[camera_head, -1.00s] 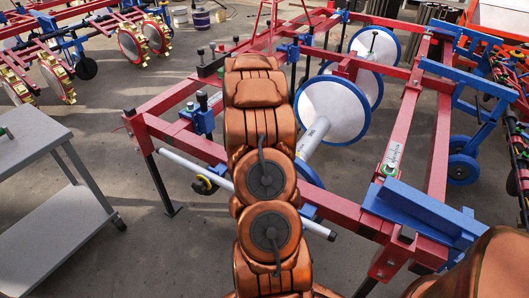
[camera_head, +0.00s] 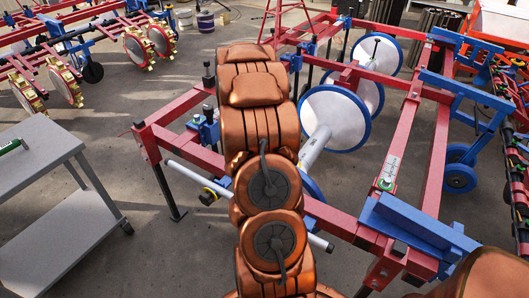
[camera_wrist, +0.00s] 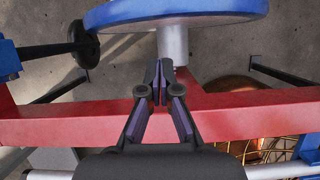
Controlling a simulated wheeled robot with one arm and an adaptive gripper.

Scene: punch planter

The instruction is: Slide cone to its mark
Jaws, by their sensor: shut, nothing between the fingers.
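The likely cone is a white, blue-rimmed disc (camera_head: 333,112) with a grey tube (camera_head: 313,148) on the red frame. I cannot tell for certain that it is the cone. In the wrist view a blue-rimmed disc (camera_wrist: 185,14) shows edge-on, with a grey shaft (camera_wrist: 173,45) below it. My gripper (camera_wrist: 161,72) is shut and empty, its fingertips close to the shaft. Contact cannot be told. In the head view my arm hides my gripper. A white scale label (camera_head: 391,165) with tick marks lies on a red beam, with a green piece at its lower end.
A red cross beam (camera_wrist: 60,127) passes under my fingers. A blue beam (camera_head: 415,222) lies at the right of the frame. A grey cart (camera_head: 45,150) stands at the left. Wheeled planter units (camera_head: 140,45) stand behind. Bare floor (camera_head: 150,105) lies between the cart and the frame.

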